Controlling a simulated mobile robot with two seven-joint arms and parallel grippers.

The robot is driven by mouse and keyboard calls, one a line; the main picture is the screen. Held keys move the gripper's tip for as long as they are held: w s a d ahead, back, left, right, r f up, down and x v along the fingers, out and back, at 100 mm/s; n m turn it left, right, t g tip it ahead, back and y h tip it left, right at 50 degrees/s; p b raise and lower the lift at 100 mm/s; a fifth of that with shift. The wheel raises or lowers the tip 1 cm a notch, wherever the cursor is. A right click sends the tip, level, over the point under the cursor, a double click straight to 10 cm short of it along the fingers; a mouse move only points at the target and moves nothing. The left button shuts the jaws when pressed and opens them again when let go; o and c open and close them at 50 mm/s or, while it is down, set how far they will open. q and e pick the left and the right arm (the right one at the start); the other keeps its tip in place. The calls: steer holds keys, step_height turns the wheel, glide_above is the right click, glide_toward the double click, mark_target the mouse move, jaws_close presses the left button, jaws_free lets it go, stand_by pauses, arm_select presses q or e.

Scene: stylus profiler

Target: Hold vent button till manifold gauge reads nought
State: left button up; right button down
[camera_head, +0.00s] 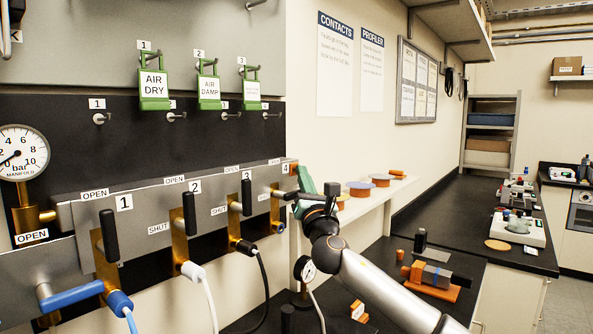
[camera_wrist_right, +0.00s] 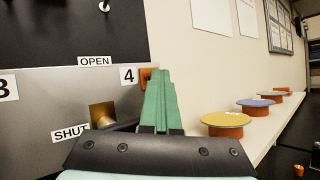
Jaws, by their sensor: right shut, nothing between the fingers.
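The round white manifold gauge (camera_head: 22,150) is at the left edge of the head view. My right gripper (camera_head: 303,174) is at the right end of the grey manifold panel. Its green fingers (camera_wrist_right: 159,78) are shut and empty in the wrist view. Just behind their tips is an orange-red part (camera_wrist_right: 147,75) beside label 4, partly hidden by them. I cannot tell whether this is the vent button or whether the fingers touch it. My left gripper is not in view.
Black-handled valves (camera_head: 190,214) line the panel (camera_head: 150,205), with a blue-handled one (camera_head: 75,294) at lower left. Green tags (camera_head: 154,86) hang above. A white shelf (camera_wrist_right: 262,135) with round coloured-topped pieces (camera_wrist_right: 226,121) lies right of the gripper.

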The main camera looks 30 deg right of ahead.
steer(key=shift+s, duration=0.1)
stand_by(0.3)
steer(key=shift+s+d, duration=0.3)
steer(key=shift+s, duration=0.35)
steer(key=s, duration=0.1)
steer(key=s+d, duration=0.1)
steer(key=s, duration=0.1)
steer(key=s+d+p, duration=0.1)
steer(key=shift+s, duration=0.3)
steer(key=shift+a+f, duration=0.1)
stand_by(0.4)
